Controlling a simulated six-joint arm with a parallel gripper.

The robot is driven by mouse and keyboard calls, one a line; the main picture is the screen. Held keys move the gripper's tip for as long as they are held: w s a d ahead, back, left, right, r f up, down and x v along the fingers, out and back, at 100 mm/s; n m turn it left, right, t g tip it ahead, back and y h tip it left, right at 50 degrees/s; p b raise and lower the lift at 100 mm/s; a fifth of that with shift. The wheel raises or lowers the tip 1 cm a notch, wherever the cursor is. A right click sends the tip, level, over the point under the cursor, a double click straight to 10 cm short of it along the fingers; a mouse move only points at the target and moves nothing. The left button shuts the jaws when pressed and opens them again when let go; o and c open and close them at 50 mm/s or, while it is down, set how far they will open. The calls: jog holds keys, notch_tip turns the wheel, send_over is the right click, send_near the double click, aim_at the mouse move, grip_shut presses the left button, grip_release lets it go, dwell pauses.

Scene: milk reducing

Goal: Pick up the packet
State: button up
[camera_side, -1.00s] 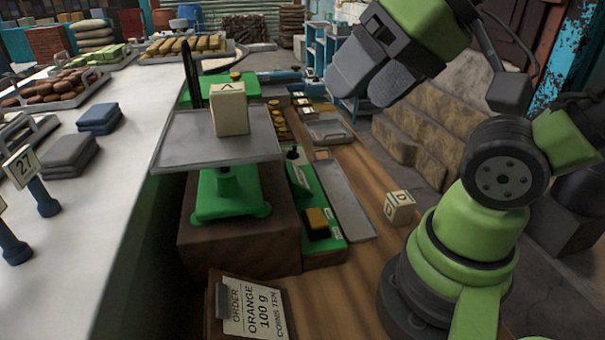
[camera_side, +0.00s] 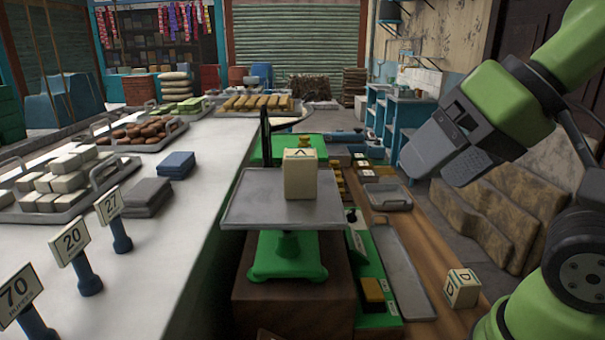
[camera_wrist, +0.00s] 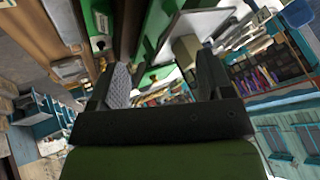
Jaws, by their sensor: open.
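A cream, box-shaped packet marked A (camera_side: 300,176) stands upright on the grey pan (camera_side: 250,205) of a green scale (camera_side: 288,258) in the side view. A smaller cream block marked D (camera_side: 461,286) sits on the wooden bench to the lower right. My gripper (camera_side: 437,158) is open and empty, in the air to the right of the packet and apart from it. In the wrist view, its fingers (camera_wrist: 162,82) stand apart with nothing between them.
A long metal tray (camera_side: 402,272) and a green board with a yellow-topped item (camera_side: 373,290) lie right of the scale. The white counter (camera_side: 190,225) at left holds number signs (camera_side: 70,243) and trays of goods. A dark upright post (camera_side: 266,138) stands behind the pan.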

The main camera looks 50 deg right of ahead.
jog(key=shift+o, duration=0.4)
dwell(0.3)
jog(key=m+g+h, duration=0.2)
jog(key=m+g, duration=0.2)
jog(key=g, duration=0.3)
send_near(300, 175)
jog(key=shift+w+d+f, duration=0.15)
jog(key=shift+w+d, duration=0.2)
jog(key=shift+d, duration=0.15)
jog(key=shift+w+d+f, duration=0.2)
jog(key=shift+w+d, duration=0.15)
jog(key=shift+d, duration=0.1)
jog(key=shift+w+a+f+m, duration=0.2)
jog(key=shift+w+f+m, duration=0.2)
jog(key=shift+m, duration=0.1)
jog(key=f, duration=0.9)
jog(key=shift+s+f, duration=0.25)
jog(key=shift+f, duration=0.05)
